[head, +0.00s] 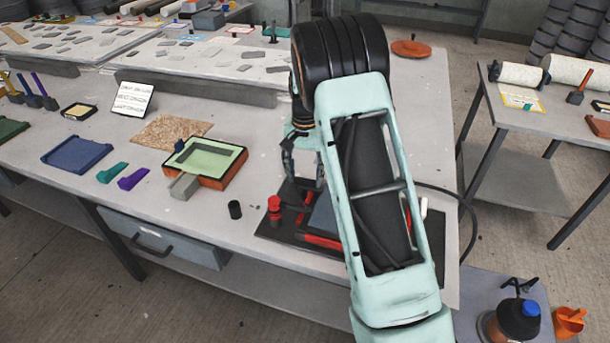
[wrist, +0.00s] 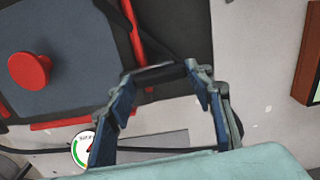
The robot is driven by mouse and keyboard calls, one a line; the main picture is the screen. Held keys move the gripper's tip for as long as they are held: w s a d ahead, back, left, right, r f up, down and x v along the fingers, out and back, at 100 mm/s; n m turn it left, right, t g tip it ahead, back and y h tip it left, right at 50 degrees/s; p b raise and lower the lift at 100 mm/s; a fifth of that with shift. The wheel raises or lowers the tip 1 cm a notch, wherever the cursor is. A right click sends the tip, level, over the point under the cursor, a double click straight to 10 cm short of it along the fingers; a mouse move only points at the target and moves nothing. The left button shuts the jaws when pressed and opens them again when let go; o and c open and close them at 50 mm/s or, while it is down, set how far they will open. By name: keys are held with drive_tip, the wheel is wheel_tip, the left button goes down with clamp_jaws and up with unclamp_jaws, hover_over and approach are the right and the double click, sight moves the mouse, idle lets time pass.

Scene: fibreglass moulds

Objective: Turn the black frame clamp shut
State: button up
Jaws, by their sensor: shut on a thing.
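My gripper (wrist: 158,82) has its blue fingers spread apart around a dark bar-like part, the black frame clamp (wrist: 155,73), at the edge of the black base in the wrist view. The jaws are closed on it. The black base (wrist: 190,25) carries a grey plate (wrist: 60,70) with a round red knob (wrist: 30,70) and red strips (wrist: 134,30). In the head view, my gripper (head: 308,182) points down at the left side of the black base (head: 268,229). My arm hides much of the base and the clamp there.
A red knob-like piece (head: 274,206) and a small black cylinder (head: 235,210) stand left of the gripper. An orange box with a green inside (head: 210,158) is further left. A round gauge (wrist: 84,148) and a dark cable (wrist: 50,151) show in the wrist view.

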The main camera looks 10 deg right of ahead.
sight(305, 179)
idle(0.4)
drive_tip(key=o, duration=1.2)
drive_tip(key=shift+c, duration=0.2)
drive_tip(key=shift+r, duration=0.15)
wheel_tip(305, 179, up, 12)
